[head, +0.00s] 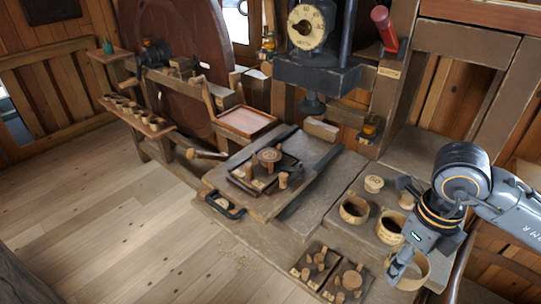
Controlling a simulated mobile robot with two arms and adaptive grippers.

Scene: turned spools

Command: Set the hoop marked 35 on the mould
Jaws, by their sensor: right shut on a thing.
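My right gripper (396,271) points down at the lower right and is shut on the rim of a pale wooden hoop (422,275). The gripper hides part of this hoop, and no number can be read on it. Two more hoops, one (354,209) and another (390,227), stand on the bench to the left of the gripper. A dark plate with a round wooden piece and pegs (268,156) lies on the press bed; I cannot tell whether it is the mould. My left gripper is not in view.
Two dark peg plates, one (316,262) and another (346,286), lie left of the gripper. The press (318,75) stands over the bed (262,205). A tray (245,121) and a shelf of small cups (139,117) are farther left.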

